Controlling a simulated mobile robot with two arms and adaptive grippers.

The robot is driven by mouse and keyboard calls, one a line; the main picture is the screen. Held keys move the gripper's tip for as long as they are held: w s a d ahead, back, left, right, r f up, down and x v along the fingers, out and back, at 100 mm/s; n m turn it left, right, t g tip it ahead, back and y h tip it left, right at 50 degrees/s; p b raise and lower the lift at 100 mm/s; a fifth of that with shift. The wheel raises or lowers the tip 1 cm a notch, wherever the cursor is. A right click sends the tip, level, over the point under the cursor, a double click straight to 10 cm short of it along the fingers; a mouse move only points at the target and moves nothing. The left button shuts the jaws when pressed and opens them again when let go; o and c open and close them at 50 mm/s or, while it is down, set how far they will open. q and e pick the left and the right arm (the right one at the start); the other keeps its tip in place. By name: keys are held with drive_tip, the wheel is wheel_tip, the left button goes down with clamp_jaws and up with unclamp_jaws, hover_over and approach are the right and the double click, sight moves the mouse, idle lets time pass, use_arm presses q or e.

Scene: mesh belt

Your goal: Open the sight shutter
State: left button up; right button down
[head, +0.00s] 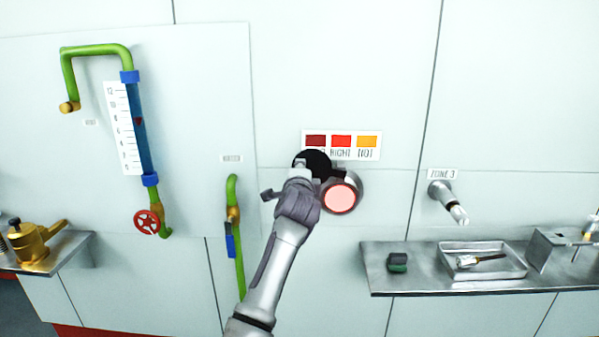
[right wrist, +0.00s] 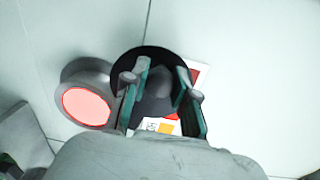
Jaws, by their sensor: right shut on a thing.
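The sight shutter (head: 311,156) is a round black disc on the wall. It is swung to the upper left of the sight glass (head: 341,198), whose glowing pink face shows uncovered in a grey metal ring. The right wrist view also shows the black disc (right wrist: 150,54) beside the lit glass (right wrist: 86,106). My right gripper (right wrist: 163,82) is shut on the shutter's dark knob (right wrist: 165,92), with one finger on each side. In the head view my right gripper (head: 316,174) hides part of the disc and the knob. My left gripper is not in view.
A colour label (head: 368,141) sits just above the sight glass, partly hidden by the disc. A pipe with a blue lever (head: 230,240) stands left of my arm. A metal shelf (head: 420,285) with a tray (head: 455,247) juts out at right. A wall nozzle (head: 447,201) sticks out above it.

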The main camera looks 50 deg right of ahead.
drive_tip(key=c, duration=0.9)
unclamp_jaws()
